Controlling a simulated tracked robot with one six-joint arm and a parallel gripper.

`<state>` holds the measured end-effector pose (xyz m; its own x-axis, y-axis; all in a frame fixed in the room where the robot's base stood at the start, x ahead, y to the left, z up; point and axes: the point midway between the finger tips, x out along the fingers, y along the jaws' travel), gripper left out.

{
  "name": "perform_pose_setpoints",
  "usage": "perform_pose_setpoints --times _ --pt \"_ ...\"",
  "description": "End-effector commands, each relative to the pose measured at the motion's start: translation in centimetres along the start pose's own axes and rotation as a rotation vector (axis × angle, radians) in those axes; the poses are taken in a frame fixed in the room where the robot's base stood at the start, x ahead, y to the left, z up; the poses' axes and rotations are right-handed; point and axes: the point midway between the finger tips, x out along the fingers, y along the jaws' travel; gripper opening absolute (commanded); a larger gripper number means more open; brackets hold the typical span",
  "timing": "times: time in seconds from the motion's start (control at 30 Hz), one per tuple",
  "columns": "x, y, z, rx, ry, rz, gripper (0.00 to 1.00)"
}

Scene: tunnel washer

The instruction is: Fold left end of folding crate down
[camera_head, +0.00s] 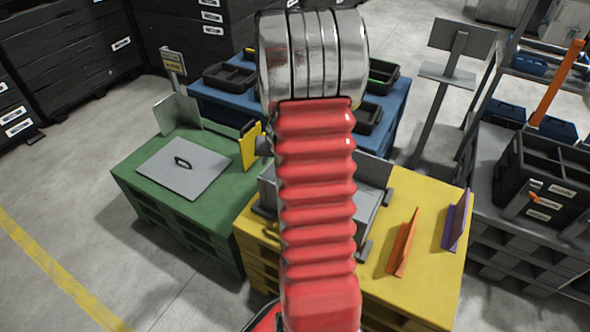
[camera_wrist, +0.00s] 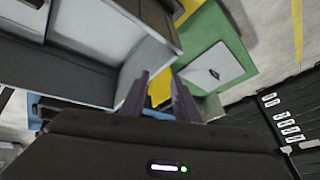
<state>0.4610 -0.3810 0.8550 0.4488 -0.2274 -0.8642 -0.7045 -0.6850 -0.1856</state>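The grey folding crate (camera_head: 375,190) stands on the yellow pallet (camera_head: 430,210) in the head view. My red arm covers its middle. A grey upright part (camera_head: 268,187) shows left of the arm, probably its left end. In the wrist view grey crate walls (camera_wrist: 95,30) fill the upper left. My gripper (camera_wrist: 160,76) shows there as two dark fingers, apart, beside the crate walls, with yellow between them. I see nothing held, and no clear contact with the crate. In the head view my gripper is mostly hidden behind the arm.
The green pallet (camera_head: 140,170) at left carries a grey lid (camera_head: 185,168) with a handle and a yellow upright plate (camera_head: 250,147). A blue pallet (camera_head: 225,103) with dark trays stands behind. Orange (camera_head: 403,243) and purple (camera_head: 456,222) pieces stand on the yellow pallet's right.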

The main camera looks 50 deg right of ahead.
Motion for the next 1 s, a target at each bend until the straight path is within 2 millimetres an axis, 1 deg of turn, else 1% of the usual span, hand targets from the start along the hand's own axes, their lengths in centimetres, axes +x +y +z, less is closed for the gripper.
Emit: perform_pose_setpoints --times 0.03,0.2,0.37,0.5,0.67,0.8,1.0 --pt "-1.1 -1.6 -0.1 -0.023 0.003 -0.019 0.28" --pt "-4.3 -6.2 0.5 -0.092 -0.003 -0.077 0.28" --pt "-7.4 -10.0 1.5 -0.158 -0.012 -0.124 0.28" --pt "-10.1 -13.0 2.8 -0.214 -0.024 -0.161 0.28" --pt "-13.2 -15.9 4.6 -0.278 -0.037 -0.196 0.28" --pt "-15.9 -18.0 6.4 -0.336 -0.050 -0.222 0.28" --pt "-19.6 -20.3 9.2 -0.414 -0.068 -0.249 0.28"
